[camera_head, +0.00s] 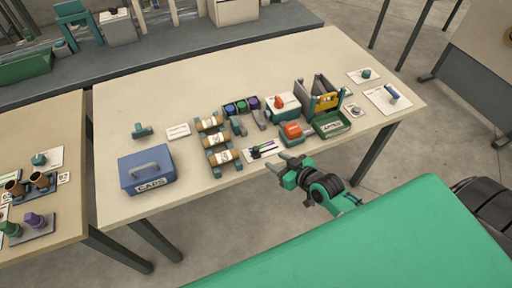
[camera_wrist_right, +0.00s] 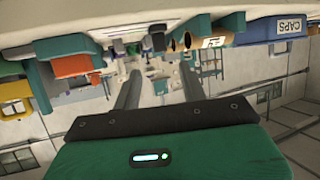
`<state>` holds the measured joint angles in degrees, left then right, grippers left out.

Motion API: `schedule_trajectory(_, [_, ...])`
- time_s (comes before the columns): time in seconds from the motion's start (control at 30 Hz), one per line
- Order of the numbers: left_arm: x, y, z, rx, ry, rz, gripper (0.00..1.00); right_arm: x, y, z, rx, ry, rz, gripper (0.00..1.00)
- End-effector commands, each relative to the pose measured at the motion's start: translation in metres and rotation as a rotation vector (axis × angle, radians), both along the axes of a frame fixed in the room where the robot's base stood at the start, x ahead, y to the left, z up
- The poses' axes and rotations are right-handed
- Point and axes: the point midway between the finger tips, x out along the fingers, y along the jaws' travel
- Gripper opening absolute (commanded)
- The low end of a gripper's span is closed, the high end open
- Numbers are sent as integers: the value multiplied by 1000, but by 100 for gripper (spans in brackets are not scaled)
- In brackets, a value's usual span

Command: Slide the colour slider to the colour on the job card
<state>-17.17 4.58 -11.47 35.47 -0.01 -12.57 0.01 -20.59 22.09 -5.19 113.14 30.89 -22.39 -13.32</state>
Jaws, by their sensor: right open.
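A small white strip (camera_head: 262,150) with purple and dark parts lies at the table's front edge; it looks like the colour slider, but its markings are too small to read. My right gripper (camera_head: 291,163) is open and empty, just right of this strip at the front edge, apart from it as far as I can tell. In the right wrist view its two grey fingers (camera_wrist_right: 160,88) stand apart with nothing between them. A white card (camera_head: 178,131) lies left of the rolls and another small card (camera_head: 353,110) lies at the right; I cannot tell which is the job card. My left gripper is not in view.
Close to my gripper are an orange-topped device (camera_head: 293,130), a green tray (camera_head: 332,124) and a rack with tan rolls (camera_head: 217,141). Blue, green and purple pieces (camera_head: 241,107) stand behind. A blue CAPS box (camera_head: 147,170) is at left. The table's back is clear.

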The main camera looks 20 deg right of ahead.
Motion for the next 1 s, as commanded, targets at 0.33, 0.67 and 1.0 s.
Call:
schedule_trajectory(0.33, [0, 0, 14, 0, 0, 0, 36, 54, 17, -21, 1, -1, -1, 43])
schedule_trajectory(0.67, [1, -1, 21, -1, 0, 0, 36, 94, 30, -40, -1, 1, -1, 43])
schedule_trajectory(1.0, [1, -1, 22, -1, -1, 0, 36, 104, 34, -45, 0, 1, 0, 43])
